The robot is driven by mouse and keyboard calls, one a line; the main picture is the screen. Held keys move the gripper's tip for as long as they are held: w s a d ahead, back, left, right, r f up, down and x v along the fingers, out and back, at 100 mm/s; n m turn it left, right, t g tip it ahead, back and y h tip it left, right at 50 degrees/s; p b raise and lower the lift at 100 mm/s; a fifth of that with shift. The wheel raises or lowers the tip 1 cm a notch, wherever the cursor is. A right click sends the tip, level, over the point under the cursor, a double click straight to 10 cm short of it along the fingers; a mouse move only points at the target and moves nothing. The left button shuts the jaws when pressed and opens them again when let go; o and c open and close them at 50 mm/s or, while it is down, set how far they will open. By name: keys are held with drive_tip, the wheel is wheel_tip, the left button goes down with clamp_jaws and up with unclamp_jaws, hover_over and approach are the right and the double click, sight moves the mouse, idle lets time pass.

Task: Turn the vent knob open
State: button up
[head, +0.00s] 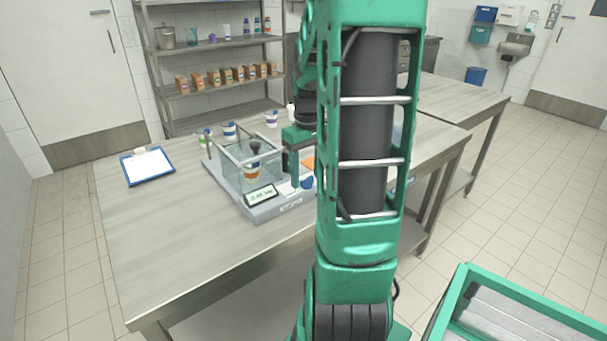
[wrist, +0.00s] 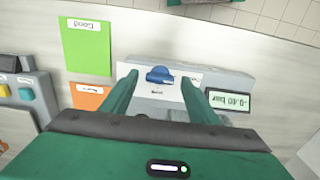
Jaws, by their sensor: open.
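The blue vent knob (wrist: 160,75) sits on a white labelled plate (wrist: 150,92) of the grey cup filler, seen in the wrist view. It also shows as a small blue spot in the head view (head: 307,182), partly behind my arm. My gripper (wrist: 160,82) is open, with one green finger on each side of the knob in the picture. Whether the fingers touch it or hover above it, I cannot tell. The filler (head: 283,208) stands on the table with a clear-walled chamber and a cup inside. Its display (wrist: 230,101) appears to read -0.60 bar, upside down.
A green card (wrist: 86,45) and an orange card (wrist: 89,96) lie beside the filler. A unit with coloured buttons (wrist: 22,92) is at the left. A blue clipboard (head: 147,167) lies on the metal table (head: 150,225). The table's front left is clear.

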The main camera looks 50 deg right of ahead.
drive_tip(key=shift+f, duration=0.1)
drive_tip(key=c, duration=1.1)
drive_tip(key=shift+o, duration=0.3)
drive_tip(key=shift+m, duration=0.3)
drive_tip(key=m, duration=0.3)
drive_tip(key=shift+m, duration=0.3)
drive_tip(key=m, duration=0.4)
drive_tip(key=shift+w+a, duration=0.1)
drive_tip(key=m, duration=0.9)
drive_tip(key=shift+m, duration=0.3)
